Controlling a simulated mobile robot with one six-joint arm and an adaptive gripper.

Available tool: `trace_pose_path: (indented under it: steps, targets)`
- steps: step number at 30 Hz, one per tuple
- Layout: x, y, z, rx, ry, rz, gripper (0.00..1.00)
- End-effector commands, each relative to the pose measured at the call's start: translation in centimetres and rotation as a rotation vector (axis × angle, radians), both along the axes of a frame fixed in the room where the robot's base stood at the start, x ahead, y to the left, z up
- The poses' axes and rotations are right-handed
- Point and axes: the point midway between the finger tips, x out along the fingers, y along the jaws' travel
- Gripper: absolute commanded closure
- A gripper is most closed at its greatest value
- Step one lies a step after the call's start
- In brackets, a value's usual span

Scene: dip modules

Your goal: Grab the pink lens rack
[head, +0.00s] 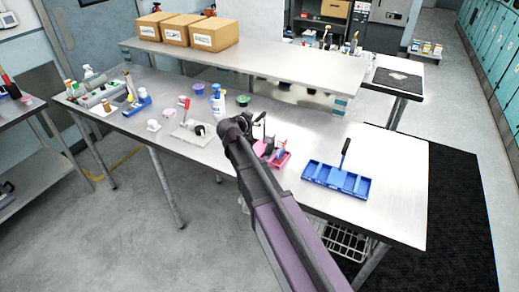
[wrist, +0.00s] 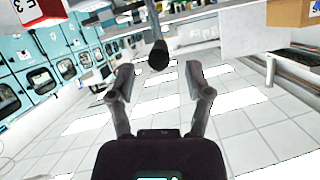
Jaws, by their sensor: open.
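The pink lens rack (head: 280,160) sits on the metal table just right of my forearm in the head view. Small items show in it, and its left part is hidden behind my arm. My gripper (head: 258,128) is above the table, close to the rack's far left side. In the wrist view my gripper (wrist: 160,80) is open, with its two fingers apart. A dark rod with a thick black end (wrist: 158,57) shows between and beyond the fingertips; I cannot tell which object it belongs to. The jaws hold nothing that I can see.
A blue rack (head: 337,180) with an upright black handle stands to the right. A spray bottle (head: 217,101), a green bowl (head: 242,99) and a plate with a red-handled tool (head: 192,131) are left of my gripper. A raised shelf (head: 270,62) runs behind. The right table end is clear.

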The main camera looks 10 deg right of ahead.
Motion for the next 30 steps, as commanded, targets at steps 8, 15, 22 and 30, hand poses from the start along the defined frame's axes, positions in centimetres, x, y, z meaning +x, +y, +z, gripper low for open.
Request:
trace_pose_path:
  steps: [8, 15, 22, 30]
  targets:
    - [2.3, -1.7, -1.1, -0.002, 0.000, -0.001, 0.35]
    - [2.4, -1.8, -1.1, -0.001, 0.001, 0.000, 0.35]
    - [2.4, -1.8, -1.1, -0.001, 0.001, 0.000, 0.35]
    - [2.4, -1.8, -1.1, -0.001, 0.001, 0.000, 0.68]
